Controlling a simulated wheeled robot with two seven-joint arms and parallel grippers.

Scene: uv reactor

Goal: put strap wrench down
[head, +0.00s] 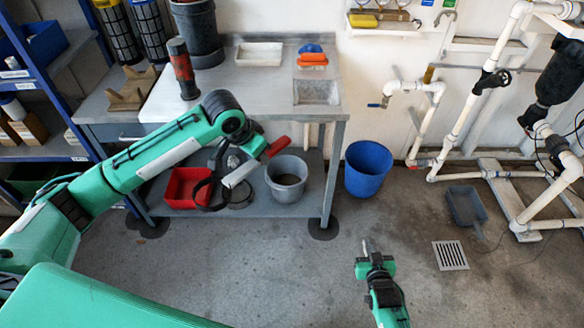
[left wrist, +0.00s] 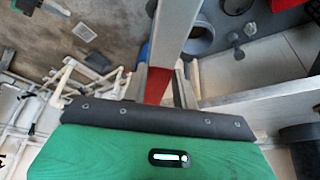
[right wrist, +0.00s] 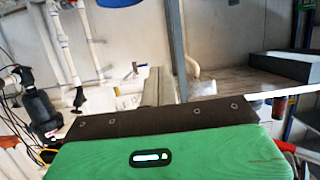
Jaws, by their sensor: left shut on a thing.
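The strap wrench (head: 240,173) has a red handle, a pale metal bar and what looks like a black strap loop hanging at its left end. My left gripper (head: 262,157) is shut on it and holds it in front of the steel bench (head: 335,130). Its red and grey length also shows between the fingers in the left wrist view (left wrist: 157,85). My right gripper (head: 370,245) is over the open floor, apart from everything. Its fingers look closed together with nothing between them in the right wrist view (right wrist: 159,86).
The bench top holds a red and black tool (head: 183,70), a white tray (head: 259,54), orange and blue items (head: 312,58) and a sink (head: 317,92). Below are a red bin (head: 183,188) and grey bucket (head: 287,180). A blue bucket (head: 367,168) stands beside it. Pipework (head: 470,120) is at right.

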